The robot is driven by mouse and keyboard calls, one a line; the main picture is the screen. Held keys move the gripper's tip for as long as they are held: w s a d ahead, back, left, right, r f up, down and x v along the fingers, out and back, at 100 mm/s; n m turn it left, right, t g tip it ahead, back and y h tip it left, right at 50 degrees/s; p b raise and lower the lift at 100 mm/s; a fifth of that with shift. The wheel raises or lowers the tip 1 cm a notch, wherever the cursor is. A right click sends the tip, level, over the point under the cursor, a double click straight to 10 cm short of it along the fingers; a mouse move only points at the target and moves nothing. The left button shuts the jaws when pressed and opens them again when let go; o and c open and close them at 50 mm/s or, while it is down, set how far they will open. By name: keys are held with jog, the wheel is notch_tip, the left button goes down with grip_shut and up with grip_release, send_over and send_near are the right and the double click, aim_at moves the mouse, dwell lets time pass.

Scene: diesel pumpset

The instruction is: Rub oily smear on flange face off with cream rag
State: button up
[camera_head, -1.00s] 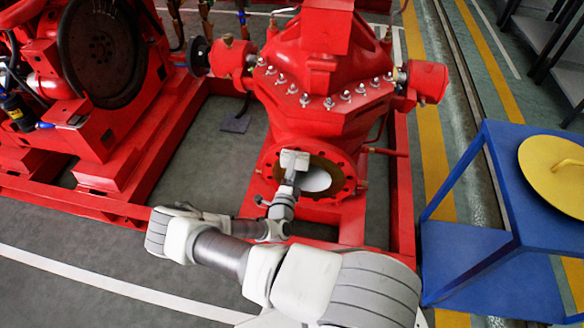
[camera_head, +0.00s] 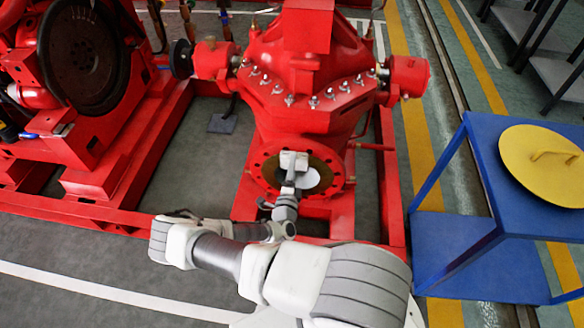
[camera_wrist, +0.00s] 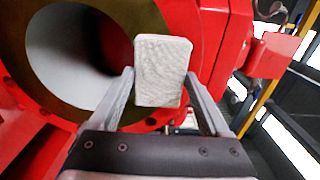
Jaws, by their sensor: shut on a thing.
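The red pump's round flange (camera_head: 268,184) faces me around an open white bore (camera_head: 313,177). In the wrist view the flange face (camera_wrist: 155,18) shows as a dark olive-brown ring around the bore, with a red bolted rim outside it. My gripper (camera_wrist: 158,100) is shut on the cream rag (camera_wrist: 162,62), a folded block held between the two fingers. The rag is in front of the ring's right side in the wrist view; I cannot tell whether it touches. In the head view the rag (camera_head: 294,161) covers part of the flange. I cannot make out a separate smear.
A blue table (camera_head: 490,172) with a yellow round lid (camera_head: 522,168) stands at the right. The red base frame (camera_head: 394,190) runs around the pump. A large dark flywheel (camera_head: 85,58) is at the left. Grey floor lies in front.

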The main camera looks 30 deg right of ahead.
aim_at(281, 163)
jog(key=shift+w, duration=0.1)
jog(key=shift+w+a+b, duration=0.25)
jog(key=shift+w+a, duration=0.3)
jog(key=shift+a, duration=0.3)
jog(key=shift+w+a+b, duration=0.25)
jog(key=shift+w+a, duration=0.25)
jog(key=shift+a, duration=0.35)
jog(key=p+v, duration=0.2)
jog(key=v, duration=0.7)
